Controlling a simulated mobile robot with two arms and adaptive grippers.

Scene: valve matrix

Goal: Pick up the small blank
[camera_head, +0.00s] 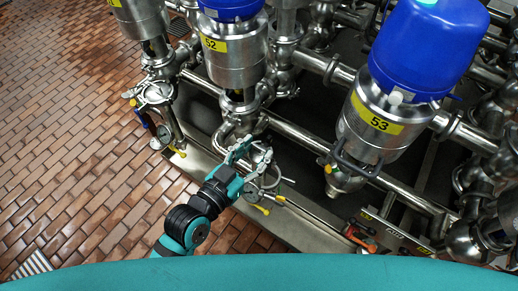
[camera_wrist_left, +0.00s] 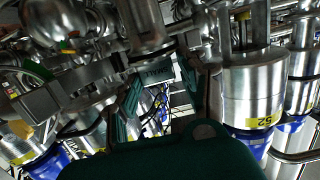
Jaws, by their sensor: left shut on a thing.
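My left gripper (camera_head: 252,160) reaches in from the lower left, below the valve labelled 52. Its fingers are shut around a small metal piece, which I take to be the small blank (camera_head: 262,154), at the pipework's front edge. My right gripper is not in view.
Valve 52 (camera_head: 236,55) stands behind my gripper, and valve 53 (camera_head: 375,120) with its blue top stands to the right. A clamp fitting with a gauge (camera_head: 155,95) is at the left. Steel pipes run close by. The brick floor (camera_head: 80,130) at the left is clear.

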